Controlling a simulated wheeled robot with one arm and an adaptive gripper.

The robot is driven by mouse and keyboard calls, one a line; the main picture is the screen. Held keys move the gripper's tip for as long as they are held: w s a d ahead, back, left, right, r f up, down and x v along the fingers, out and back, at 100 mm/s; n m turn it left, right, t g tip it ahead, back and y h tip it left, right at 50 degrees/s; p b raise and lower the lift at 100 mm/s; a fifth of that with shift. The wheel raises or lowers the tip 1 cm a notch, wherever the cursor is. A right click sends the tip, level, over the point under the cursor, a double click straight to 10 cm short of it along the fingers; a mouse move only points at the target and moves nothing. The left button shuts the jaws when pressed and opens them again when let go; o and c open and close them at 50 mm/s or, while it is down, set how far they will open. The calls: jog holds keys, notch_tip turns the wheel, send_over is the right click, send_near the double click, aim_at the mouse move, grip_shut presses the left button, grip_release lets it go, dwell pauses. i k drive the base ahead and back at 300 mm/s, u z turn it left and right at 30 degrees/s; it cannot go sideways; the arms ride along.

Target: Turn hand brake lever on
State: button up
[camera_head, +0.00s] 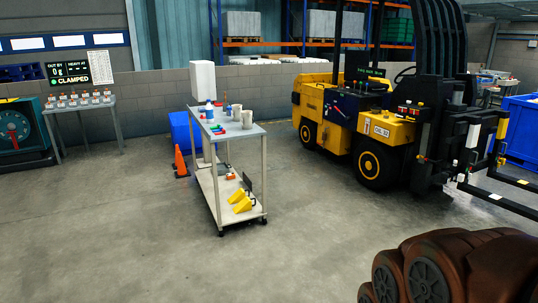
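A yellow and black forklift (312,97) stands at the right of the middle, with its mast and forks towards the right. A dark panel (340,106) with a small light and reddish lever-like part sits on its near side. My gripper is not in view.
A wheeled cart (215,198) with cups and yellow wedges stands between me and the forklift's left side. An orange cone (180,162) and a blue bin (184,133) are beside it. Forks (500,198) stick out low at right. Floor (300,235) ahead is clear.

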aim_at(347, 119)
jog(key=z, duration=0.25)
jog(key=i, duration=2)
jog(key=z, duration=0.3)
jog(key=i, duration=4.35)
jog(key=u, duration=0.4)
jog(key=i, duration=1.9)
jog(key=u, duration=0.25)
